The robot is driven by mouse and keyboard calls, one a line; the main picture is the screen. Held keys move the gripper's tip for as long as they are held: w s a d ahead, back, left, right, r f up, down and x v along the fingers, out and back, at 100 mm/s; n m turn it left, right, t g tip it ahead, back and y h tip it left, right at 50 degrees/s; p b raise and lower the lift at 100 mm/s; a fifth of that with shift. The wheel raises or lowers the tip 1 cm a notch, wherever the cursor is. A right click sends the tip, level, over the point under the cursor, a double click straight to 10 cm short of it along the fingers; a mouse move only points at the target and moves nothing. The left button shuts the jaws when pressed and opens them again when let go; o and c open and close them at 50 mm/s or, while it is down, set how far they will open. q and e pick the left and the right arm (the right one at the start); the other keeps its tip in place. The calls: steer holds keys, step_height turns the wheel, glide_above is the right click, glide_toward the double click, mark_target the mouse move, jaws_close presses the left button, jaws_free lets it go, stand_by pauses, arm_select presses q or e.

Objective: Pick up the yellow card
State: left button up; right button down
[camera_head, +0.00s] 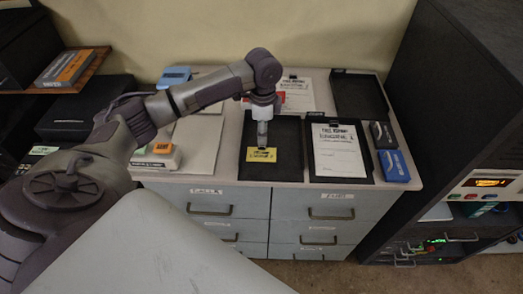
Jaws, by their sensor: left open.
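The yellow card (262,154) lies on a black tray (289,170) on top of the grey drawer cabinet, with dark print on it. My left gripper (262,144) points down right above the card, its fingers close to the card's upper edge. It is open. Whether the fingertips touch the card cannot be told. My right gripper is not in view.
A clipboard (338,150) with white paper lies right of the tray, with an empty black tray (358,96) behind. Blue (393,166) and dark boxes stand at the right edge. A white paper (298,95) lies behind my gripper. A dark cabinet (450,80) rises at right.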

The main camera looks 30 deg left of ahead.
mark_target(262, 146)
arm_select(q)
step_height(262, 146, down, 2)
steer(key=shift+w+a+f+p, duration=0.15)
steer(key=shift+p, duration=0.4)
step_height(262, 146, down, 2)
steer(key=shift+a+f+p, duration=0.1)
steer(key=shift+f+p, duration=0.1)
steer(key=shift+p, duration=0.1)
steer(key=shift+f, duration=0.55)
steer(key=c, duration=0.8)
jaws_close()
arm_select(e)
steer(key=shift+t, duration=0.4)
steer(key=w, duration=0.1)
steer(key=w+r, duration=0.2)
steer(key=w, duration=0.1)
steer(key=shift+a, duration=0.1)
